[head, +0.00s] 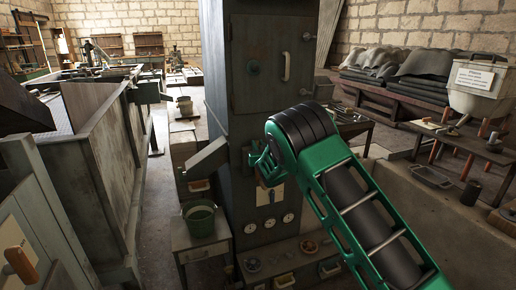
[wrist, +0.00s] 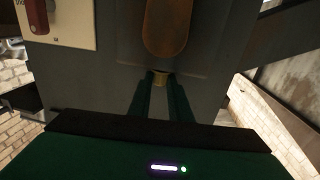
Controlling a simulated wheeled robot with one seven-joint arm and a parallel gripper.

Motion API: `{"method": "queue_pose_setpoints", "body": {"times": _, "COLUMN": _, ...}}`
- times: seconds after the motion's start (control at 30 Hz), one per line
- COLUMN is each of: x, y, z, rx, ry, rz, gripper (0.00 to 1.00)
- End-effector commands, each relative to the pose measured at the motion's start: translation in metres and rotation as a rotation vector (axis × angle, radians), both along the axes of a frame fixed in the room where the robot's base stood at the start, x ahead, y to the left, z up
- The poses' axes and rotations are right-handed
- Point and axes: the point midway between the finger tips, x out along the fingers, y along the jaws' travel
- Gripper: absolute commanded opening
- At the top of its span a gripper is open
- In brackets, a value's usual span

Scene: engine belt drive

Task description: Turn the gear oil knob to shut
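In the head view my gripper (head: 259,166) is at the front of the cabinet (head: 268,70), and my arm hides the spot. No label for the knob is readable.
Below my gripper are several round gauges (head: 270,222). A green bucket (head: 199,217) stands on a small table left of the cabinet.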

Motion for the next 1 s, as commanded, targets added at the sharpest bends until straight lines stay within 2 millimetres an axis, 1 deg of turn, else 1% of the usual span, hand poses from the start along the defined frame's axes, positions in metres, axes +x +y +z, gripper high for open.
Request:
{"method": "queue_pose_setpoints", "body": {"times": 0.37, "x": 0.001, "y": -0.003, "z": 0.000, "rx": 0.000, "ry": -0.001, "rz": 0.041, "gripper": 0.00}}
{"method": "queue_pose_setpoints", "body": {"times": 0.57, "x": 0.002, "y": -0.007, "z": 0.000, "rx": 0.000, "ry": -0.001, "rz": 0.117, "gripper": 0.00}}
{"method": "queue_pose_setpoints", "body": {"times": 1.0, "x": 0.005, "y": -0.014, "z": 0.000, "rx": -0.002, "ry": -0.002, "rz": 0.338, "gripper": 0.00}}
